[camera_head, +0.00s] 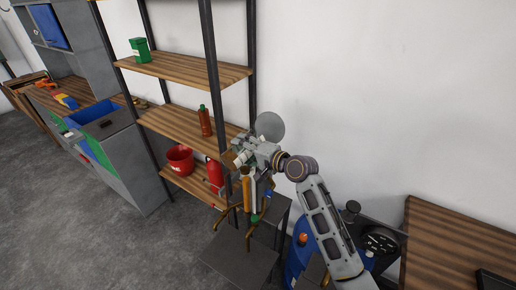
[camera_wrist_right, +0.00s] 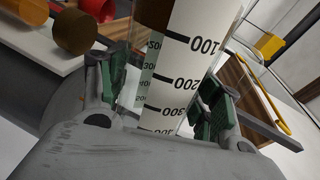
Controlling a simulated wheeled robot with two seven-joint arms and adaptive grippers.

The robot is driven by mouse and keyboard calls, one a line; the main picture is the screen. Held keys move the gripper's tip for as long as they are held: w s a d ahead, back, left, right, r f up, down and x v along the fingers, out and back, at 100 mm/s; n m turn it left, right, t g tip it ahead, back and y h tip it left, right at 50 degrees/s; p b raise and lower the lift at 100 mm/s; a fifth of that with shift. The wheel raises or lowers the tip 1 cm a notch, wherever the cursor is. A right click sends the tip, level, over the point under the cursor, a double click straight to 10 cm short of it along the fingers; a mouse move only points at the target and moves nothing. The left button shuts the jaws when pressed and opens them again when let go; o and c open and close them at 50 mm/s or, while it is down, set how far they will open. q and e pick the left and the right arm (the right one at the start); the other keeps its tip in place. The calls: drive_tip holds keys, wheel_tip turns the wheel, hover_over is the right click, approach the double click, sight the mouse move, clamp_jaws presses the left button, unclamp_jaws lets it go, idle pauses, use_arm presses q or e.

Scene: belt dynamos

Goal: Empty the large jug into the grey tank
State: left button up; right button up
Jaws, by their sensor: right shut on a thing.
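My right gripper (camera_head: 252,153) is in front of the shelf unit, its arm coming in from the lower right. In the right wrist view its green-padded fingers (camera_wrist_right: 160,100) are shut around a clear vessel with a white scale (camera_wrist_right: 192,75), marked 100, 200 and 300. This looks like the large jug. Brown contents show at the far end of it. In the head view the gripper hides most of the jug, and its tilt is hard to judge. I cannot single out the grey tank with certainty. My left gripper is not in view.
A shelf unit holds a green container (camera_head: 140,50), a brown bottle (camera_head: 205,121) and a red bucket (camera_head: 180,159). A grey bin with a blue inside (camera_head: 140,165) stands left. A dark grey box (camera_head: 238,262) is below the gripper. Floor at lower left is clear.

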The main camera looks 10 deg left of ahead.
sight(245, 132)
drive_tip(key=shift+w+d+r+m, duration=0.1)
drive_tip(key=shift+w+m, duration=0.1)
drive_tip(key=shift+m, duration=0.5)
idle(1.6)
drive_tip(key=shift+r, duration=0.1)
drive_tip(key=shift+m+g, duration=0.3)
drive_tip(key=shift+g, duration=0.1)
drive_tip(key=shift+w+r, duration=0.15)
drive_tip(key=shift+r, duration=2.45)
drive_tip(key=s+a, duration=0.6)
drive_tip(key=s, duration=0.4)
drive_tip(key=shift+s, duration=0.35)
drive_tip(key=shift+s+a+r+n+t, duration=0.2)
drive_tip(key=shift+r+n, duration=0.2)
drive_tip(key=shift+n, duration=0.2)
drive_tip(key=shift+s+a+r+n+t, duration=0.1)
drive_tip(key=shift+s+r+n+t, duration=0.1)
drive_tip(key=shift+r+n, duration=0.3)
